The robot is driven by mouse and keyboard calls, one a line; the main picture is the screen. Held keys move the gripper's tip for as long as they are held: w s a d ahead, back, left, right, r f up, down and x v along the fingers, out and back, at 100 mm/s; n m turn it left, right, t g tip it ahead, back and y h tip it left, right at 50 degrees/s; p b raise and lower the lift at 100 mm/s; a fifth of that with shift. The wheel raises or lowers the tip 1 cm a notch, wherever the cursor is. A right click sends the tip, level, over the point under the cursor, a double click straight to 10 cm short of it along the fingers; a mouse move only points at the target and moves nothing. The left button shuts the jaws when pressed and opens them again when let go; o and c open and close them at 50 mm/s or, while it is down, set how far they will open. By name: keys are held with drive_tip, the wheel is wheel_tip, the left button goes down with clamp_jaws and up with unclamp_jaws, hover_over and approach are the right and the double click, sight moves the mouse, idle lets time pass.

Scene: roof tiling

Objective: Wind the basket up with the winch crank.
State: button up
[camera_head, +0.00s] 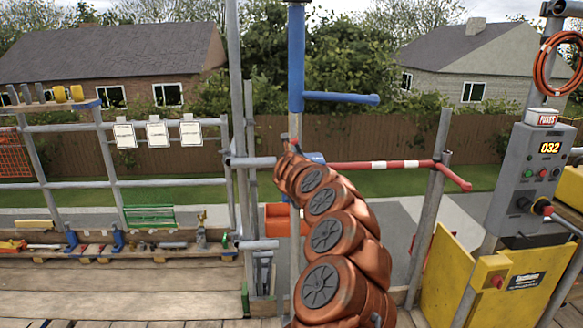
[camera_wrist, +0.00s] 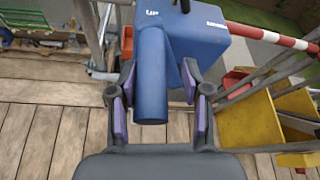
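The blue winch housing (camera_wrist: 205,40), marked "UP", fills the upper middle of the wrist view. A thick blue cylinder (camera_wrist: 151,90) sticks out from it toward me; I cannot tell if it is the crank's grip. My gripper (camera_wrist: 162,105) is open, its purple pads on either side of the cylinder, with a clear gap on the right. In the head view a bit of blue housing (camera_head: 314,157) shows behind my arm, which hides the gripper and crank. An orange container (camera_head: 277,217) stands partly hidden behind the post; I cannot tell if it is the basket.
A post with a blue upper part (camera_head: 296,60) rises by the winch. A red-and-white bar (camera_head: 385,165) runs right of it. A grey control box (camera_head: 530,180) reading 032 and yellow panels (camera_head: 452,285) stand at right. Planks and rails (camera_head: 120,280) lie at left.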

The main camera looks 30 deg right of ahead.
drive_tip(key=shift+o, duration=0.8)
drive_tip(key=shift+d, duration=0.1)
drive_tip(key=shift+r, duration=0.1)
drive_tip(key=shift+s+a+r, duration=0.1)
drive_tip(key=shift+a, duration=0.1)
drive_tip(key=v, duration=1.1)
drive_tip(key=shift+s, duration=0.35)
drive_tip(key=shift+a, duration=0.15)
